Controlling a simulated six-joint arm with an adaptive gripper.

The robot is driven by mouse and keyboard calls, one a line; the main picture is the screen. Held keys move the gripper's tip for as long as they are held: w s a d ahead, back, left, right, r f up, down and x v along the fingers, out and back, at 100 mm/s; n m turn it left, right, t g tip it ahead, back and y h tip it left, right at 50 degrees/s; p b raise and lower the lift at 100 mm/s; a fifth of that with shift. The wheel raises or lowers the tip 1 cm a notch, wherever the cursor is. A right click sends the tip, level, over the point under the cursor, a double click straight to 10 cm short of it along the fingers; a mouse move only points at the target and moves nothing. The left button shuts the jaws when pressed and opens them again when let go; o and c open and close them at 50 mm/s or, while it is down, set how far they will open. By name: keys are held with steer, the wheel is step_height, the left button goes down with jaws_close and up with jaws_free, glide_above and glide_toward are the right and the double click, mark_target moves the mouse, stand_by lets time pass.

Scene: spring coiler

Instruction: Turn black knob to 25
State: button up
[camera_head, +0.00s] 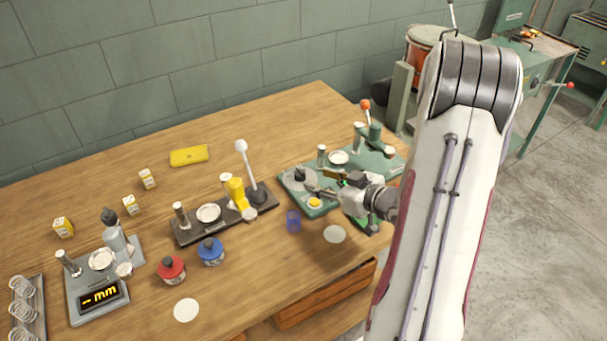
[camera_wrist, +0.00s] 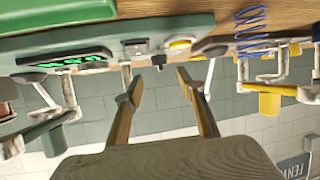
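The green coiler (camera_head: 352,184) stands at the right end of the table. A dark round part that looks like the black knob (camera_head: 300,176) sits at its left end, just left of my gripper (camera_head: 320,181). In the upside-down wrist view, the two fingers of my gripper (camera_wrist: 157,82) are apart with nothing held between them. A small black part (camera_wrist: 158,60) shows beyond the gap, apart from the fingers. A yellow button (camera_head: 315,202) is on the coiler's front. A green-lit display (camera_wrist: 68,62) shows in the wrist view; its digits are unreadable. No knob setting is legible.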

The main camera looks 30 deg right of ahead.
mark_target(304, 175)
steer(key=shift+w, duration=0.1)
steer(key=shift+x, duration=3.85)
steer(key=c, duration=1.1)
